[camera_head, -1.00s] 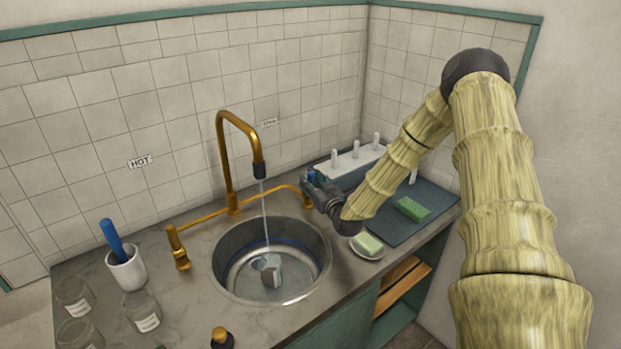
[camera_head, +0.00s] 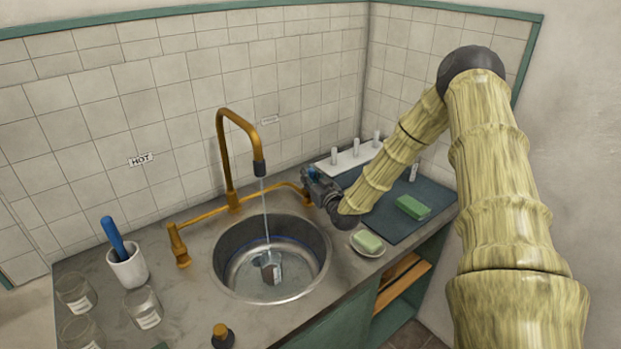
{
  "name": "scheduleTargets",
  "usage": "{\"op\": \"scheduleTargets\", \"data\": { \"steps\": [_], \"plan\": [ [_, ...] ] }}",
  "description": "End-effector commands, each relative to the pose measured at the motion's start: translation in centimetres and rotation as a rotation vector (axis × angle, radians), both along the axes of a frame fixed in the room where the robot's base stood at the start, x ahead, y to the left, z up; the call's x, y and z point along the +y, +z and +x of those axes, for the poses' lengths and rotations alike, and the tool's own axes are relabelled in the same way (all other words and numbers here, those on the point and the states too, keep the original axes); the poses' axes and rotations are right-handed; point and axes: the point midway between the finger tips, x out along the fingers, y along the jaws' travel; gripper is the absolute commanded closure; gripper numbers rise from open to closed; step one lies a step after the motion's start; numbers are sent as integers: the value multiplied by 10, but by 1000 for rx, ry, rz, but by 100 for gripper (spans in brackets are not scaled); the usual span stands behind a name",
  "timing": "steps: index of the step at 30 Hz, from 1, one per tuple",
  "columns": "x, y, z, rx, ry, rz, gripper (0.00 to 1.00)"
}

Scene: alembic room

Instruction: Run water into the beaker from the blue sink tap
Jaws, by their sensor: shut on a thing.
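The brass tap (camera_head: 232,150) arches over the round metal sink (camera_head: 228,272). A thin stream of water falls from its dark nozzle to the beaker (camera_head: 271,268). The beaker sits on the sink floor beneath the stream; its water level is too small to make out. My gripper (camera_head: 312,180) is at the right end of the brass pipe, shut on the blue tap handle (camera_head: 312,173). The fingers hide most of the handle. The left tap handle (camera_head: 177,245) stands below the HOT label (camera_head: 139,160).
A white cup with a blue-handled tool (camera_head: 127,268) and several glass jars (camera_head: 143,308) stand left of the sink. A soap dish (camera_head: 368,250), a green sponge (camera_head: 412,207) on a dark mat and a white peg rack (camera_head: 350,158) are close to my arm.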

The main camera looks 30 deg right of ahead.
Motion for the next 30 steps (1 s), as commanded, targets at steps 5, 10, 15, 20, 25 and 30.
{"op": "scheduleTargets", "data": {
  "steps": [5, 10, 15, 20, 25, 30],
  "plan": [
    [1, 5, 6, 84, 1, -10, 100],
    [1, 4, 11, 167, 1, -15, 100],
    [0, 2, 13, 207, -2, -18, 100],
    [0, 1, 13, 212, -2, -17, 100],
    [0, 2, 13, 211, -2, -17, 75],
    [0, 2, 13, 210, -1, -16, 57]
  ]
}}
